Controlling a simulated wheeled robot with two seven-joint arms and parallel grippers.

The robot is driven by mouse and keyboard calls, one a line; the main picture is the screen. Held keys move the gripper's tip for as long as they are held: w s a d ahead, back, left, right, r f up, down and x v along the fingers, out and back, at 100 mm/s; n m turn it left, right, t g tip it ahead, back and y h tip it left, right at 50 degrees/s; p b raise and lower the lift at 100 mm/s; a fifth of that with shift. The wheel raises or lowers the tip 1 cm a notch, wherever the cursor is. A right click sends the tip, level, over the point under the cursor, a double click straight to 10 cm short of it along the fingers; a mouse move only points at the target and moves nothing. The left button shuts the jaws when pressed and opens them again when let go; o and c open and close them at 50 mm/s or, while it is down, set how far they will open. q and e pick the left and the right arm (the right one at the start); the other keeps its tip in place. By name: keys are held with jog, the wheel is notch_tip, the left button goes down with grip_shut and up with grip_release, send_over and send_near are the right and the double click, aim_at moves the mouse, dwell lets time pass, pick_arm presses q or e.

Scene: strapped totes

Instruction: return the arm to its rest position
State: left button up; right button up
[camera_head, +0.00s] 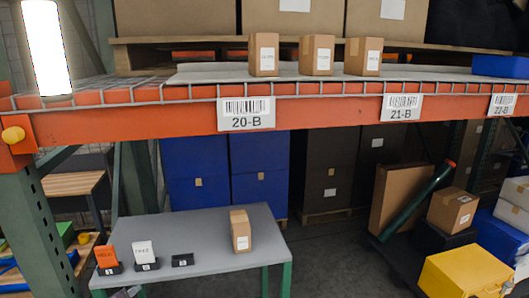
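Neither of my grippers can be made out in the head view. A small pale shape shows at the bottom edge, left of centre, too cut off to identify. A grey table (200,241) with green legs stands below the shelf. A small cardboard box (240,230) with a white label stands on its right part. On its left part are an orange card (106,257) and a white card (145,251) in black holders, and a black holder (182,260) with no card.
An orange shelf beam (320,114) crosses the view above the table, with three small boxes (317,55) on the shelf. A green upright (35,225) stands left. A yellow tote (465,272) and a cardboard box (452,209) are at right. Dark floor (325,255) lies open right of the table.

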pick_arm(q)
jog(key=s+d+f+n+g, duration=0.3)
jog(key=s+f, duration=0.1)
jog(key=s, duration=0.3)
jog(key=s+d+f+n+g+h, duration=0.1)
jog(key=s+d+f+n+g, duration=0.15)
jog(key=s, duration=0.35)
jog(key=s+d+f+n+g, duration=0.25)
jog(key=s+f+n, duration=0.2)
jog(key=s, duration=0.25)
jog(key=s+f+m+g+b, duration=0.1)
jog(key=s+f+g+b, duration=0.15)
jog(key=f, duration=3.15)
jog(key=s+a+f+b, duration=0.1)
jog(key=s+a+f, duration=0.1)
jog(key=s+f, duration=0.7)
jog(key=s+a+f+b, duration=0.1)
jog(key=s+f, duration=0.7)
jog(key=s, duration=0.1)
jog(key=shift+s+a+f, duration=0.35)
jog(key=shift+s+a, duration=0.05)
jog(key=shift+g, duration=0.25)
jog(key=shift+r, duration=0.15)
